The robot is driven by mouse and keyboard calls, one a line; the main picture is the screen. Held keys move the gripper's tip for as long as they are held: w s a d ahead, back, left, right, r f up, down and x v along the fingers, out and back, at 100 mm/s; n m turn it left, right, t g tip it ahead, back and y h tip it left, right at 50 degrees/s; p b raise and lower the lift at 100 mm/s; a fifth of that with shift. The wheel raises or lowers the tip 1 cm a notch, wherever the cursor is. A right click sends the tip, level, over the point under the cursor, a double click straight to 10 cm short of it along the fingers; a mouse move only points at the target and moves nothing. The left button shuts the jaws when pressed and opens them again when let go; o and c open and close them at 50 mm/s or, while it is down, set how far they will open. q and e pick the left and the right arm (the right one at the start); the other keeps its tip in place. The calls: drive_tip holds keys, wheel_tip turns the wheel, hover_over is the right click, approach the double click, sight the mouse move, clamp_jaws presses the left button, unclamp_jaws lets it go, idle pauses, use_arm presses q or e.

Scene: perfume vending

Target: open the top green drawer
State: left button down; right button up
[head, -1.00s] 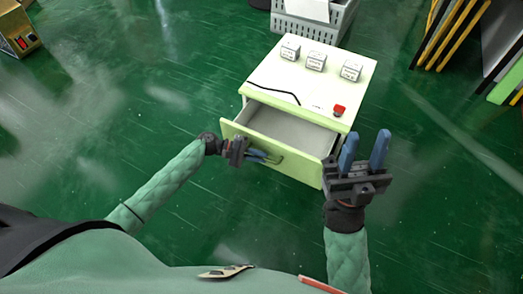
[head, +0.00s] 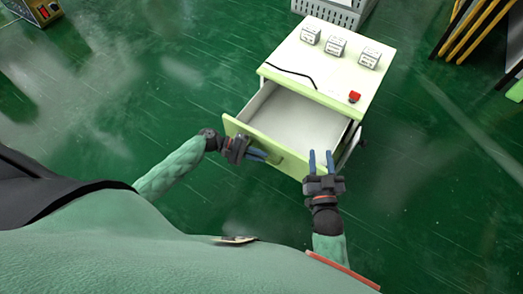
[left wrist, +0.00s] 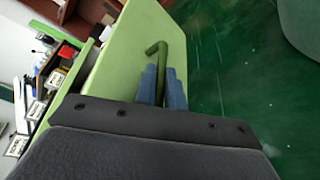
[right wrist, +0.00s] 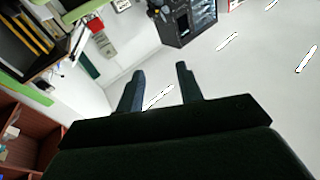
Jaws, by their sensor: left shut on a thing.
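The top green drawer (head: 300,116) is pulled well out of the white cabinet (head: 325,62), and its bare inside shows. My left gripper (head: 258,154) is at the drawer's green front panel (head: 240,128). In the left wrist view its blue fingers (left wrist: 163,86) are shut on the green handle (left wrist: 158,48). My right gripper (head: 320,160) is just in front of the drawer's right end in the head view. Its blue fingers stand apart with nothing between them, as the right wrist view (right wrist: 159,90) also shows.
Several small white boxes (head: 338,46) and a red button (head: 354,97) are on the cabinet top, with a black cable (head: 290,72). A grey crate (head: 335,10) stands behind. Yellow and black panels (head: 480,30) lean at the upper right.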

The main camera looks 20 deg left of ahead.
use_arm(q)
drive_tip(key=shift+s+a, duration=0.15)
drive_tip(key=shift+s, duration=0.4)
use_arm(e)
drive_tip(key=shift+s+a+f+g, duration=0.1)
drive_tip(key=shift+s+f+g, duration=0.1)
drive_tip(key=shift+f, duration=0.4)
drive_tip(key=shift+s+d+f+g, duration=0.1)
drive_tip(key=shift+f+g, duration=0.1)
drive_tip(key=shift+f, duration=0.4)
drive_tip(key=shift+s+a+f+g, duration=0.1)
drive_tip(key=shift+s+f+g, duration=0.1)
drive_tip(key=shift+f, duration=0.4)
use_arm(q)
drive_tip(key=c, duration=1.5)
unclamp_jaws()
drive_tip(key=shift+a, duration=0.1)
